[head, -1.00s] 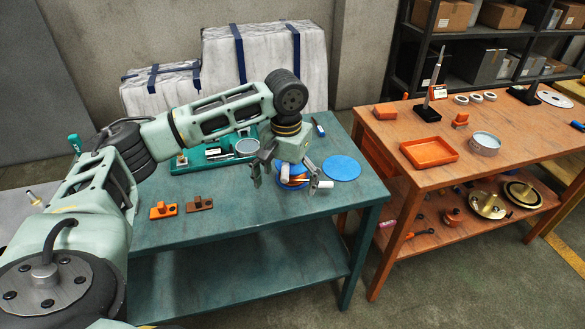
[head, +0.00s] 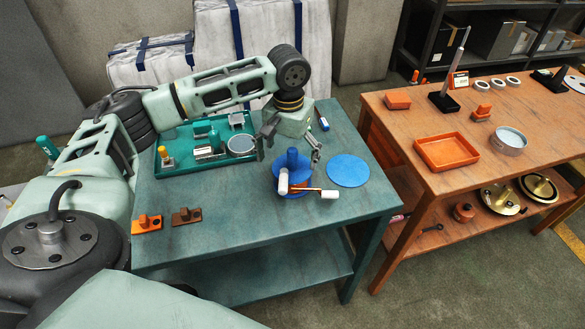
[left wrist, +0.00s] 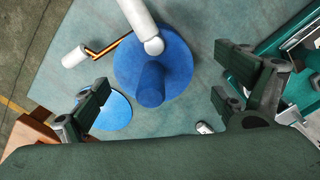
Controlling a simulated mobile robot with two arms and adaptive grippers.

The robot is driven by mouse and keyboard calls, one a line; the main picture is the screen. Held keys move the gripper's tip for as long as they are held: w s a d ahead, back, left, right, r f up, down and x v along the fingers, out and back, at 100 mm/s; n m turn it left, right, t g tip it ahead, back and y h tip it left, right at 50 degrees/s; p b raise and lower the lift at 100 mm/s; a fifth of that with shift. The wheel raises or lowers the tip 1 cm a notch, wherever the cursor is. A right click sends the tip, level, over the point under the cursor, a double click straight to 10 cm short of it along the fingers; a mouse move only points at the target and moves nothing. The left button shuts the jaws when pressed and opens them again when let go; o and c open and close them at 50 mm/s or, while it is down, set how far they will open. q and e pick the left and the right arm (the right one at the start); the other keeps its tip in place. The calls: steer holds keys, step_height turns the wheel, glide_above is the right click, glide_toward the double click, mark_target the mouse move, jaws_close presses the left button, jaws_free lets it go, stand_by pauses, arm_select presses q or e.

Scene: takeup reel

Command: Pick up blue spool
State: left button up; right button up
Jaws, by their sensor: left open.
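My right gripper is not in view.
A flat blue disc (head: 348,170) lies right of the spool. A green tray (head: 175,163) with parts is at the back left. Orange (head: 147,225) and brown (head: 186,216) blocks lie at the front left. An orange table (head: 440,182) stands to the right.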

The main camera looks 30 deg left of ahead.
mark_target(291, 171)
arm_select(q)
steer(key=f, duration=0.1)
steer(key=d+f+p, duration=0.1)
steer(key=f, duration=0.1)
steer(key=shift+s, duration=0.1)
steer(key=shift+w+a+f, duration=0.1)
steer(key=shift+f, duration=0.5)
steer(key=shift+w+a+f, duration=0.1)
steer(key=shift+f, duration=0.6)
steer(key=c, duration=1.4)
steer(key=shift+c, duration=0.2)
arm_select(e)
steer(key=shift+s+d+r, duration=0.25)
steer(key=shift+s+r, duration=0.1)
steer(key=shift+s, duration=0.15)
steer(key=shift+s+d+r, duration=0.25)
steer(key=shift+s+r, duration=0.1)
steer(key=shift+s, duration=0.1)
